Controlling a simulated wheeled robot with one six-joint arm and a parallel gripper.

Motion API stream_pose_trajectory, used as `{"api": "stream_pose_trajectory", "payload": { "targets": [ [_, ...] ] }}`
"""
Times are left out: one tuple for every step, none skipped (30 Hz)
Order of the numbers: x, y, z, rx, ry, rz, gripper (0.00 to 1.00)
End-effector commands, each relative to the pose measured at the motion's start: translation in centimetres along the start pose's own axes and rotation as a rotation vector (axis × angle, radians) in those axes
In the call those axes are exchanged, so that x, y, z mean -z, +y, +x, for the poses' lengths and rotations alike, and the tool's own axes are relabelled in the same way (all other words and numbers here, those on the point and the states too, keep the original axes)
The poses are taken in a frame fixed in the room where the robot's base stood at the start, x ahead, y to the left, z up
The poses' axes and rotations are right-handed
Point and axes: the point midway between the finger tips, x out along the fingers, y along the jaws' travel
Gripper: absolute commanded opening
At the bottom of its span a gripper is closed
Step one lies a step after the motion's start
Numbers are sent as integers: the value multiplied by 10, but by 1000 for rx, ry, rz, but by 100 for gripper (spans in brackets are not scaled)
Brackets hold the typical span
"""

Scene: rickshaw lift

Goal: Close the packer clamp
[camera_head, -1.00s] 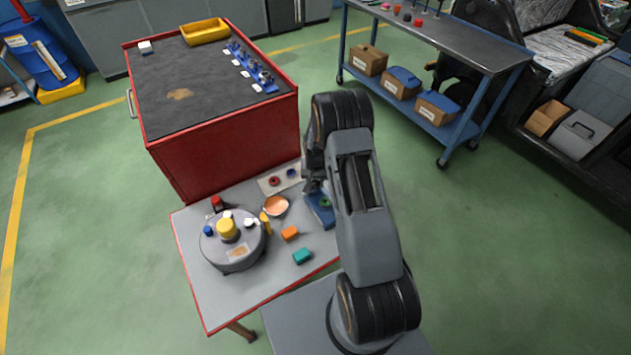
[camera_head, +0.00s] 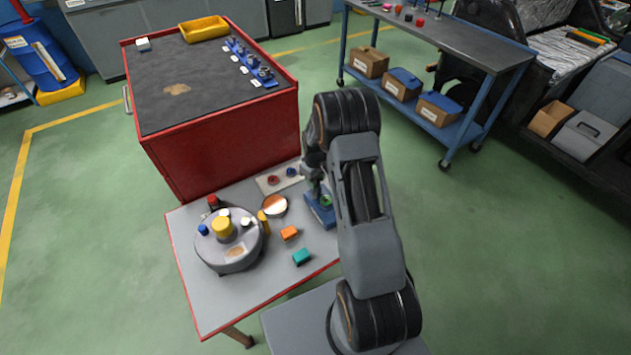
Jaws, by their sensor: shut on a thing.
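A small blue fixture (camera_head: 318,215) with a green ring on it stands at the right edge of the grey work table (camera_head: 205,310). It looks like the packer clamp, but my arm hides part of it, and I cannot tell how far its handle is turned. My gripper (camera_head: 316,186) points down at the top of this fixture and touches or overlaps it in the picture. The gripper is shut on a part there, seemingly the clamp's handle. The fingertips are small, dark and partly hidden.
A grey round turntable (camera_head: 225,262) with a yellow knob is on the table's left. An orange block (camera_head: 289,233), a teal block (camera_head: 302,257), a copper bowl (camera_head: 273,206) and a pale plate (camera_head: 280,180) lie nearby. A red cabinet (camera_head: 225,140) stands behind.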

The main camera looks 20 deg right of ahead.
Motion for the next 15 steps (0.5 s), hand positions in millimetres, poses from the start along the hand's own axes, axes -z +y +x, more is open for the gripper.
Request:
{"api": "stream_pose_trajectory", "payload": {
  "targets": [
    [-1, 0, 2, 0, -1, -45, 12],
    [-1, 0, 2, 0, -1, -73, 12],
    [0, 0, 2, -1, -1, -111, 12],
    [0, 0, 1, -1, -1, -139, 12],
    [0, 0, 1, -1, 0, -167, 12],
    [0, 0, 1, -1, 0, -204, 12],
    [0, 0, 1, -1, 0, -231, 12],
    [-1, 0, 1, -1, -1, -258, 12],
    [-1, 0, 1, -1, -1, -293, 12],
    [-1, 0, 1, 0, -1, -318, 12],
    [-1, 0, 1, 0, -1, -342, 12],
    [-1, 0, 1, 0, -1, -374, 12],
    [-1, 0, 1, 0, -2, -398, 12],
    [-1, 0, 1, 0, -2, -420, 12],
    [-1, 0, 1, 0, -2, -449, 12]
  ]
}}
